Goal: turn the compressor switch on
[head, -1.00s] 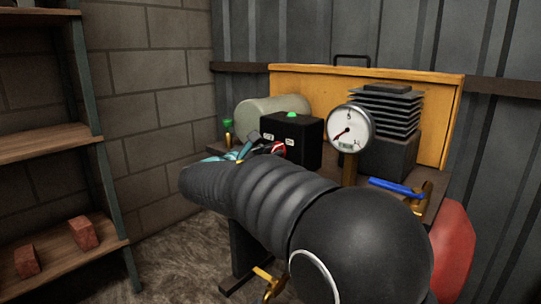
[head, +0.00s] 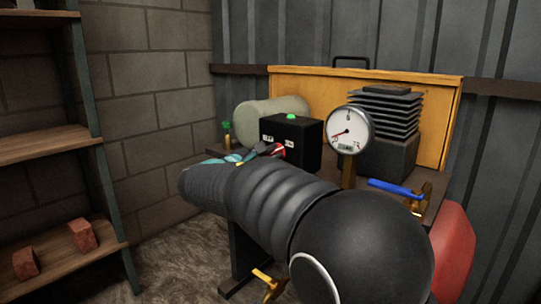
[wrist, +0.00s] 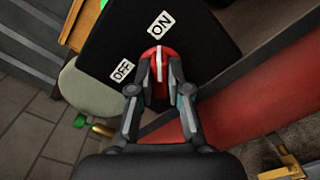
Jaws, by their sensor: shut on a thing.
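The compressor switch is a red knob (wrist: 157,78) with a white stripe on the face of a black box (head: 291,140). In the wrist view the stripe runs nearly upright, its upper end below the ON label (wrist: 160,23). The OFF label (wrist: 122,70) lies to its left. My gripper (wrist: 158,70) is shut on the knob, a finger on each side. In the head view my arm covers the lower part of the box and most of the gripper.
A pressure gauge (head: 350,130) stands right of the box, and a blue-handled valve (head: 397,188) is farther right. A grey finned block (head: 389,120) and a pale tank (head: 270,118) are behind. Shelves with bricks (head: 82,234) stand at left.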

